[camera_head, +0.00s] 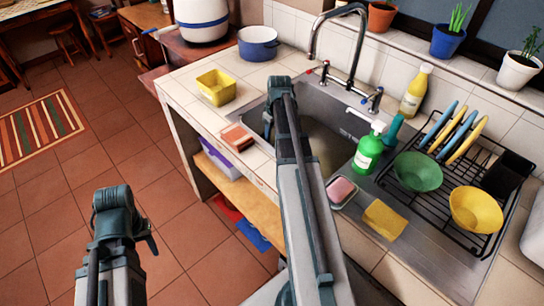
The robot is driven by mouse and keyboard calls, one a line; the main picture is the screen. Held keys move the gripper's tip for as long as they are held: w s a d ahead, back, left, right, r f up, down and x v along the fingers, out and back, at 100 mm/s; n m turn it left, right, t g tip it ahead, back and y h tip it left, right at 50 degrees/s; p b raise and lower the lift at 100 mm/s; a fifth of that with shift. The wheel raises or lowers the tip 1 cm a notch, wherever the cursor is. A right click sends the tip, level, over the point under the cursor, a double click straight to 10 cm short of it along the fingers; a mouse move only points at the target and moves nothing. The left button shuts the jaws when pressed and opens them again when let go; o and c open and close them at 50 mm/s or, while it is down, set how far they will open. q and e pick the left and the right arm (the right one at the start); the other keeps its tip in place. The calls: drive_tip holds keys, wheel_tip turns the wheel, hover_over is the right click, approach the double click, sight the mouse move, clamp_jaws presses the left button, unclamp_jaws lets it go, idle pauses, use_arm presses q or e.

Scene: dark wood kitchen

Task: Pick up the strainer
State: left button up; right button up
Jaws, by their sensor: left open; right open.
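No thing in the camera_head view is clearly a strainer. A green bowl (418,172) and a yellow bowl (476,209) sit in the black dish rack (466,236) right of the sink; I cannot tell whether either has holes. My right gripper (280,92) is over the left part of the sink (330,108), well left of both bowls. My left gripper (122,215) is over the floor at the lower left, far from the counter. Both grippers are open, with nothing visible in them. Their fingertips are hard to make out.
The faucet (341,45) rises behind the sink. A yellow container (216,87) and blue pot (258,43) stand on the left counter.

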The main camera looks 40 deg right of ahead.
sight(272, 143)
drive_tip(key=shift+w+f+b, duration=0.15)
drive_tip(key=shift+f+b, duration=1.15)
drive_tip(key=shift+f, duration=0.1)
drive_tip(key=shift+w+f+b, duration=0.15)
drive_tip(key=shift+f+b, duration=1.15)
drive_tip(key=shift+f, duration=0.05)
drive_tip(key=shift+r, duration=0.1)
clamp_jaws()
